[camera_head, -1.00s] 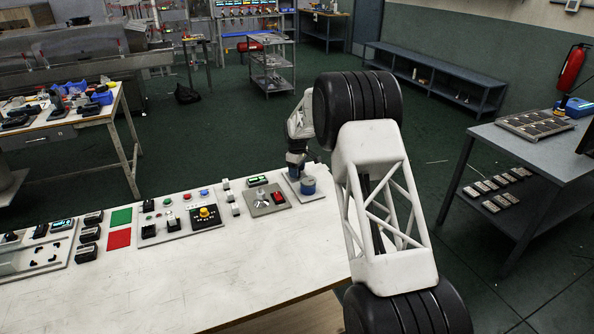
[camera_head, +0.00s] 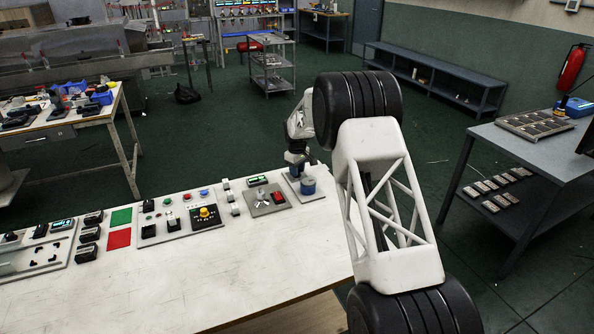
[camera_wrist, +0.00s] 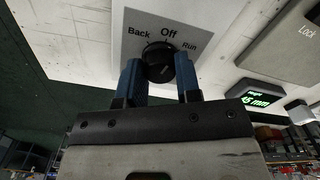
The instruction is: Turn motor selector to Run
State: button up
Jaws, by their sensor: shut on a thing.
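The motor selector is a round black knob (camera_wrist: 158,57) on a pale plate (camera_wrist: 128,24) in the wrist view. The plate reads Back at left, Off in the middle and Run at right. My gripper (camera_wrist: 159,73) has its blue fingers on either side of the knob, shut on it. The fingers hide part of the knob, and I cannot tell which word it points to. In the head view my gripper (camera_head: 297,168) is low at the far right part of the white bench (camera_head: 255,250), and the knob cannot be made out.
In the head view a blue cylinder (camera_head: 308,186) stands close to my gripper. Several control panels line the bench to the left. The bench front is clear.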

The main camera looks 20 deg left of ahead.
jog(key=m, duration=0.3)
jog(key=shift+m, duration=2.2)
jog(key=o, duration=0.9)
jog(key=shift+r, duration=0.1)
jog(key=shift+r, duration=3.8)
jog(key=shift+r, duration=0.1)
